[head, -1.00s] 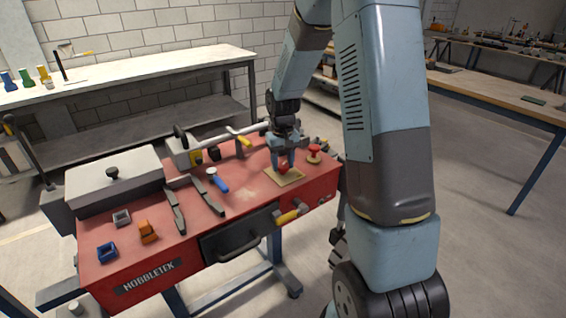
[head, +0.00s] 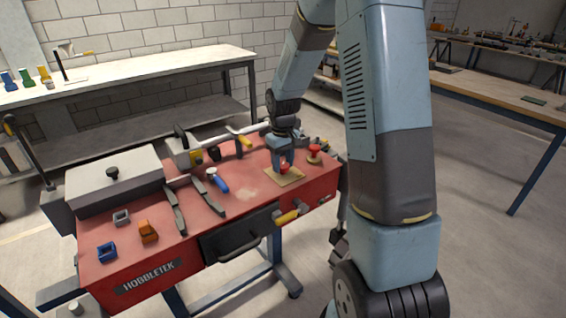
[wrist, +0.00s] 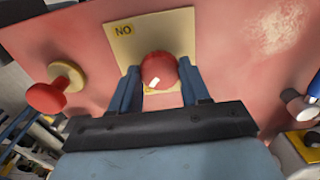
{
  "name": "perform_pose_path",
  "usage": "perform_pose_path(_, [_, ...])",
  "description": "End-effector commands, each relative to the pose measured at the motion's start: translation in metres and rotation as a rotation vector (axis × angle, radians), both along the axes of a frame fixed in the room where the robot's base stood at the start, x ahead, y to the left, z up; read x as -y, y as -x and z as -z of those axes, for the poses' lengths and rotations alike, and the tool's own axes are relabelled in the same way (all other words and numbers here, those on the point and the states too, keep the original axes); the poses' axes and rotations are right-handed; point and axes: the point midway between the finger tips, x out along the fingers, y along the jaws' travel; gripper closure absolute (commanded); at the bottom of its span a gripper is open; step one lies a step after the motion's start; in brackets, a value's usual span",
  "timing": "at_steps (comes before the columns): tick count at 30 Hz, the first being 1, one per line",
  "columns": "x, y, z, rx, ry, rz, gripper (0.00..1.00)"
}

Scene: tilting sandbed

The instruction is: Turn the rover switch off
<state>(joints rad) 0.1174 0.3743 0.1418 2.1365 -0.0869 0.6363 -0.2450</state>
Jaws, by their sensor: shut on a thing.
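The switch is a round red knob (head: 284,169) on a square tan plate (head: 291,179) at the right end of the red bench top. In the wrist view the red knob (wrist: 158,66) sits between my two blue fingers, in front of the tan plate (wrist: 180,32). A label on that plate reads "NO" in this view, perhaps upside down. My gripper (head: 281,160) points down over the knob and is shut on it; the gripper (wrist: 161,82) also shows in the wrist view. The knob's base is mostly hidden.
A second red knob (head: 314,149) on a round tan base stands just right of the plate. Tools lie to the left, including a blue-handled one (head: 218,181). A grey lidded box (head: 115,178) stands at the left end. A yellow-handled valve (head: 288,216) sticks out in front.

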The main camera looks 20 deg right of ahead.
Motion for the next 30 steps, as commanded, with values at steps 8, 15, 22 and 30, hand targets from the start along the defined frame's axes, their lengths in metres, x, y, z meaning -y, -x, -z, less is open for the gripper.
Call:
perform_pose_path(8, [0.000, -0.001, -0.001, 0.003, 0.000, 0.000, 0.32])
perform_pose_path(15, [0.000, -0.001, 0.000, 0.001, 0.001, 0.001, 0.28])
perform_pose_path(22, [0.000, -0.001, -0.015, 0.004, 0.001, 0.001, 0.28])
perform_pose_path(30, [0.000, -0.001, -0.066, 0.005, 0.000, 0.001, 0.28])
